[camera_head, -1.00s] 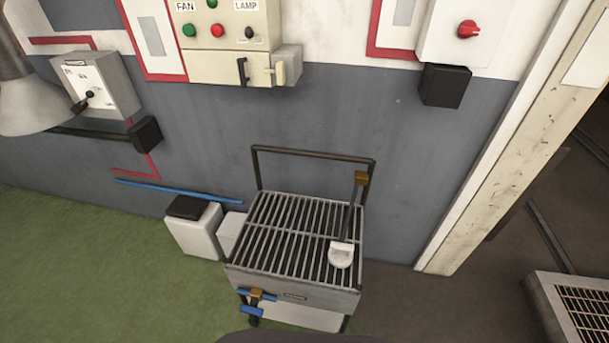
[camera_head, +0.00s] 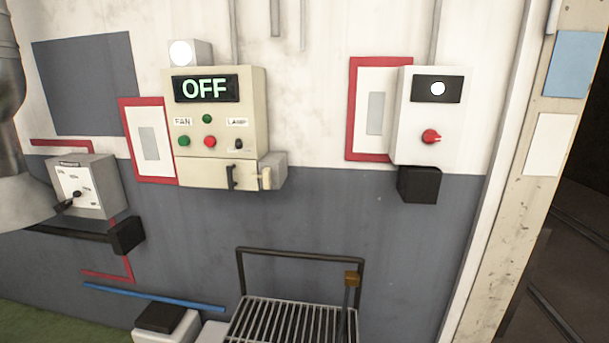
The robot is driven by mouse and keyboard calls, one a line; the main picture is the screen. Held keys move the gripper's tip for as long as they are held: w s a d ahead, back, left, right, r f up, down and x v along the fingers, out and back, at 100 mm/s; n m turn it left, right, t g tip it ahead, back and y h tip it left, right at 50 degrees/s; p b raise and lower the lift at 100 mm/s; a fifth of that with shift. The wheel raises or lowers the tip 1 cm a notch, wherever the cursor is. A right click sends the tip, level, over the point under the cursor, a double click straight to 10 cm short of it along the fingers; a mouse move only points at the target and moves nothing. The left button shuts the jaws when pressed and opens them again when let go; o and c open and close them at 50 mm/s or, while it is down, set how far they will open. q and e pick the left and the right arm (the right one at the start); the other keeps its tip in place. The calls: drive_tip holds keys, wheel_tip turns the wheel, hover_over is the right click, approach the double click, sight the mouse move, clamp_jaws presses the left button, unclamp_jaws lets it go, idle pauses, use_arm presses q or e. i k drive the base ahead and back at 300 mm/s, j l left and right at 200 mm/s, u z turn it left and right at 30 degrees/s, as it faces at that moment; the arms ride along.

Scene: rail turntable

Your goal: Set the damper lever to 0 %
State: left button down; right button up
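The damper box (camera_head: 86,187) is a grey box on the wall at the left, with a white dial face carrying small marks. Its black lever (camera_head: 68,201) points down and to the left from the pivot; the marks are too small to read surely. A large grey duct or hood (camera_head: 22,203) stands just left of it and comes close to the lever's end. Neither of my grippers shows in the head view.
A beige FAN/LAMP panel (camera_head: 218,135) reads OFF, with buttons and handles. A white box (camera_head: 430,120) with a red knob hangs to its right. A barred metal cart (camera_head: 295,318) stands below. A doorway opens at the right.

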sight(60, 207)
drive_tip(key=u, duration=1.6)
drive_tip(key=i+j+u, duration=0.1)
drive_tip(key=i+j, duration=0.4)
drive_tip(key=i+j+u, duration=0.1)
drive_tip(key=i+j, duration=0.35)
drive_tip(key=i, duration=0.25)
drive_tip(key=i+j+u, duration=0.1)
drive_tip(key=i+j, duration=0.3)
drive_tip(key=i, duration=0.2)
